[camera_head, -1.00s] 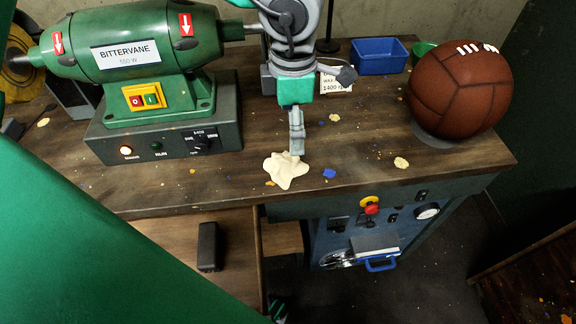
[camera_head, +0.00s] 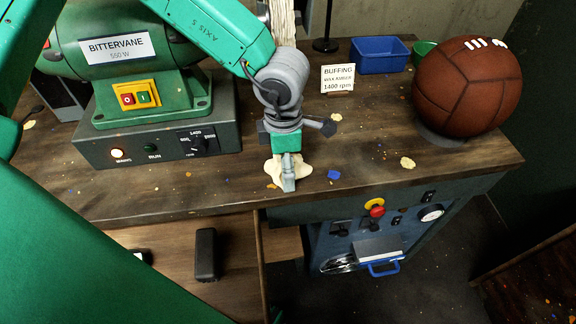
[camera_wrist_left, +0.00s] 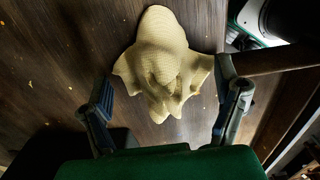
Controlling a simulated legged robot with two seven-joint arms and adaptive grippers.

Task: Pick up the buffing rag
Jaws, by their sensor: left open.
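In the left wrist view the rag (camera_wrist_left: 162,62) lies between and just beyond the two fingers of the left gripper (camera_wrist_left: 165,112), which stand wide apart. The gripper holds nothing; whether a finger touches the cloth cannot be told. My right gripper is in neither view.
The green machine (camera_head: 160,95) stands on the left of the bench (camera_head: 380,130). A brown leather ball (camera_head: 467,88) sits on a stand at right. A blue bin (camera_head: 380,55), a sign (camera_head: 338,78) and a blue chunk (camera_head: 334,175) are also on the bench. An open drawer area lies below.

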